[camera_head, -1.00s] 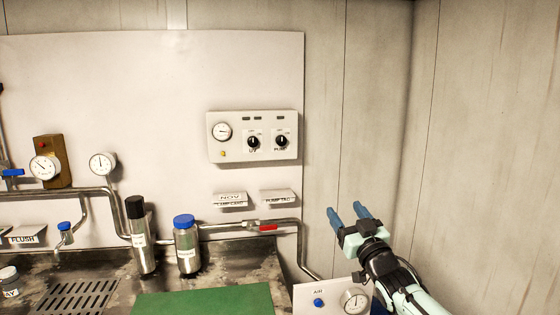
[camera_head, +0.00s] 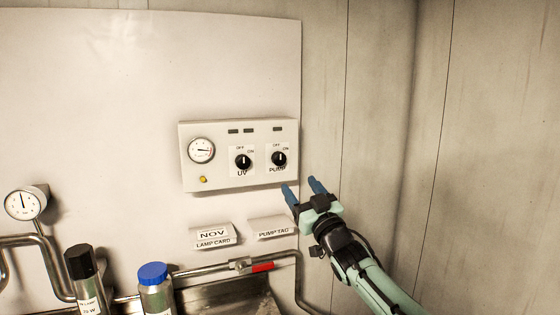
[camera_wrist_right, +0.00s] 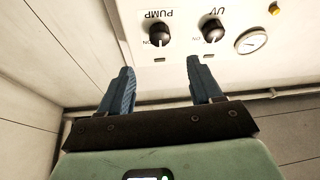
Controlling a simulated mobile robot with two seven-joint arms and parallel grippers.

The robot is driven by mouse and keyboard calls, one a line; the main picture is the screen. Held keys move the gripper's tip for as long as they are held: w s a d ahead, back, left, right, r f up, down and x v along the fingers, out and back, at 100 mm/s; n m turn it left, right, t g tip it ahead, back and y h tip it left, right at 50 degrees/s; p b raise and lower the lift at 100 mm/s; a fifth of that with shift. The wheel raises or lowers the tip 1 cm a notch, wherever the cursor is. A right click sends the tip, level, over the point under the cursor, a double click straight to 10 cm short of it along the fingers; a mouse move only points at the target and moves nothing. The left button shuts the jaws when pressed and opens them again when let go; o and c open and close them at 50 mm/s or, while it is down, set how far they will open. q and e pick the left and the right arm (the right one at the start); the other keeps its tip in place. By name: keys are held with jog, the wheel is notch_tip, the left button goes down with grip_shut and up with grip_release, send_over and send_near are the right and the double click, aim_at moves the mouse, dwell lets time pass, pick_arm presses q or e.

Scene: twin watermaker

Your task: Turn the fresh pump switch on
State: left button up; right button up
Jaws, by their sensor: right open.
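The pump switch (camera_head: 279,159) is a black rotary knob marked PUMP, with OFF and ON marks, on the right of a white control box on the wall. It also shows in the right wrist view (camera_wrist_right: 159,35), upside down. My right gripper (camera_head: 303,187) is open and empty, just below and right of the box's lower right corner. In the right wrist view its blue fingers (camera_wrist_right: 159,75) are apart, with the pump knob beyond and between them, not touching. My left gripper is not in view.
The UV knob (camera_head: 243,162) sits left of the pump knob, with a gauge (camera_head: 202,150) and a yellow button (camera_head: 203,179) further left. Below are the lamp card (camera_head: 213,236), pump tag (camera_head: 273,229), a pipe with a red handle (camera_head: 262,267) and a blue-capped bottle (camera_head: 153,274).

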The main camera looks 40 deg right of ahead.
aim_at(281, 160)
jog(key=p+x, duration=0.5)
jog(key=x, duration=0.4)
jog(key=shift+w+d+r, duration=0.1)
jog(key=shift+w+r, duration=0.15)
jog(key=shift+w, duration=0.1)
jog(key=shift+w+d+r+p, duration=0.1)
jog(key=shift+w+p, duration=0.45)
jog(key=shift+w, duration=0.05)
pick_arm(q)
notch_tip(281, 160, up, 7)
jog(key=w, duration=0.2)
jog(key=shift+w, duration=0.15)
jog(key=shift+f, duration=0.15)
pick_arm(e)
jog(key=shift+s, duration=0.1)
jog(key=c, duration=1.1)
